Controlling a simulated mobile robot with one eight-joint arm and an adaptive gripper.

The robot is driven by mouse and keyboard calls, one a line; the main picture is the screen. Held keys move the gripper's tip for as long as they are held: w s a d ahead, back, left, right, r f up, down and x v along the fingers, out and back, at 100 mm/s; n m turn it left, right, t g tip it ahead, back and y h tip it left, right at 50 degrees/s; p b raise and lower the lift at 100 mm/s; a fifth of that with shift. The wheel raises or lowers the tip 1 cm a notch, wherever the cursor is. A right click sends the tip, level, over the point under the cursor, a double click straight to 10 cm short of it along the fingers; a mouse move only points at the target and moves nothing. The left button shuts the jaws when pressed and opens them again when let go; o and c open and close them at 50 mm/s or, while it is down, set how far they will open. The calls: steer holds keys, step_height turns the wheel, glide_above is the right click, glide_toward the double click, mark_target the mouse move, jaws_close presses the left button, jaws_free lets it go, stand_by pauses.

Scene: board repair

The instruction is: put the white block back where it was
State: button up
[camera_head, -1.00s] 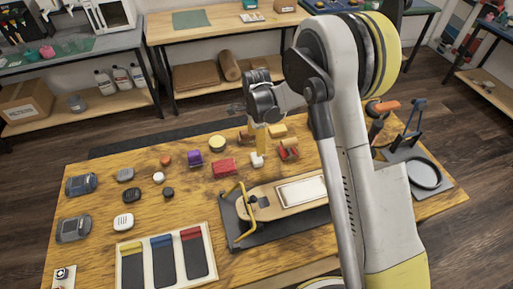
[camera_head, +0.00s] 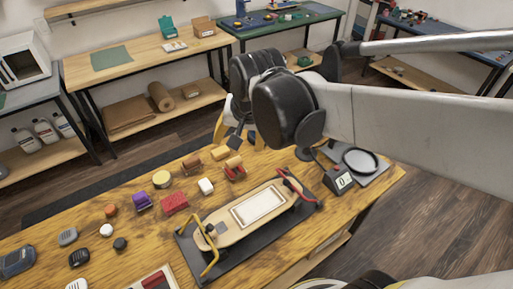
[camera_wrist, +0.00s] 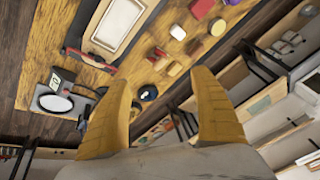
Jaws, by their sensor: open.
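The white block (camera_head: 206,186) lies on the wooden table, between a red block (camera_head: 174,203) and a red-and-wood piece (camera_head: 235,171), just behind the skateboard deck (camera_head: 255,207). It looks apart from its neighbours. It also seems to show as a small white piece in the wrist view (camera_wrist: 178,32). My gripper (camera_head: 234,133) is above the table's far edge, away from the block and partly hidden by my wrist. In the wrist view its two yellow fingers (camera_wrist: 160,103) are wide apart, with nothing held between them.
The skateboard lies on a dark mat (camera_head: 226,262) with a yellow clamp (camera_head: 210,256) at one end. Purple, yellow and wooden pieces stand along the table's back. A magnifier (camera_head: 361,161) and a small display box (camera_head: 340,180) are at the right end.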

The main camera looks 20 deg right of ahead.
steer(key=s+d+n+t, duration=0.2)
steer(key=s+n, duration=0.3)
steer(key=s, duration=0.5)
steer(key=shift+s+d+t, duration=0.25)
steer(key=shift+d+t, duration=0.05)
steer(key=shift+d, duration=0.25)
steer(key=shift+f+b, duration=0.75)
steer(key=shift+f, duration=0.05)
